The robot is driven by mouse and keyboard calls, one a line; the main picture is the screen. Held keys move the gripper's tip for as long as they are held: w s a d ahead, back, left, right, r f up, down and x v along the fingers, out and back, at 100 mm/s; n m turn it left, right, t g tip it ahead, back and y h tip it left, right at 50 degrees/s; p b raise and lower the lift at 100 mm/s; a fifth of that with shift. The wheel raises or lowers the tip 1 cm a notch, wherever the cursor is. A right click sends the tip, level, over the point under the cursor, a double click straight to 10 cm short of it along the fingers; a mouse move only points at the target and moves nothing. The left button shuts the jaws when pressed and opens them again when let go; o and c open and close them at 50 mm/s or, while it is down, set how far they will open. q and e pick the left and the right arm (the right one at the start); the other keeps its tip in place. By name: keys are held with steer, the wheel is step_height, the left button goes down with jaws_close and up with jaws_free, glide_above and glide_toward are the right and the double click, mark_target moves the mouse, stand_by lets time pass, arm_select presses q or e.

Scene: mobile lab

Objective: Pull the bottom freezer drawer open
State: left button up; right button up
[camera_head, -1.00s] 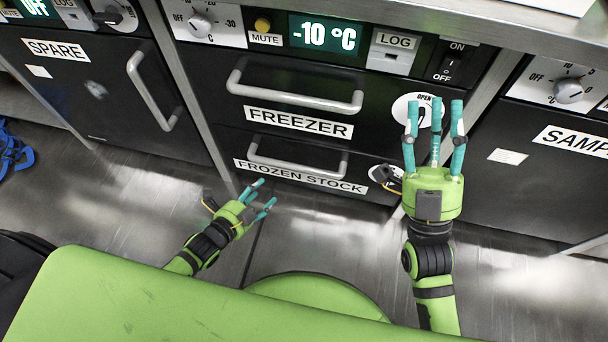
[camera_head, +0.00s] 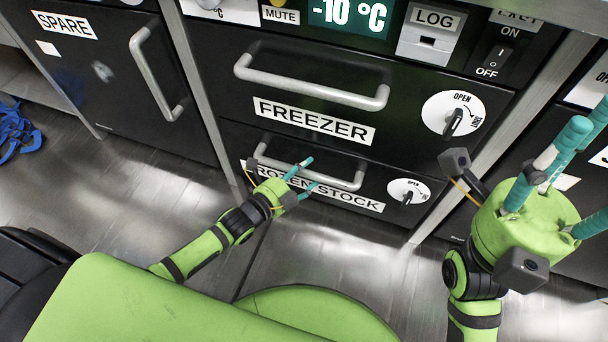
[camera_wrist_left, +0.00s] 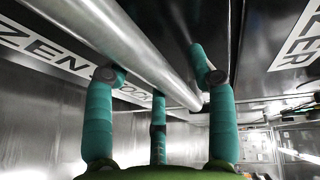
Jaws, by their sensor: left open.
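The freezer's bottom drawer (camera_head: 345,183), labelled FROZEN STOCK, appears shut and has a metal bar handle (camera_head: 318,176). Its round lock dial (camera_head: 408,191) is at the right. My left gripper (camera_head: 302,174) is open in front of the handle's left half, partly covering the label. In the left wrist view the handle (camera_wrist_left: 130,48) runs diagonally close by the teal fingers (camera_wrist_left: 158,110); whether they touch it I cannot tell. My right gripper (camera_head: 570,170) is raised at the right with its fingers spread and nothing seen in them.
The upper FREEZER drawer (camera_head: 330,120), with its own handle (camera_head: 310,85) and dial (camera_head: 454,115), is directly above and shut. The SPARE cabinet (camera_head: 110,85) is at the left. Blue straps (camera_head: 15,130) lie at the far left. The metal floor before the freezer is clear.

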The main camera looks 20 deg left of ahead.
arm_select(q)
jaws_close()
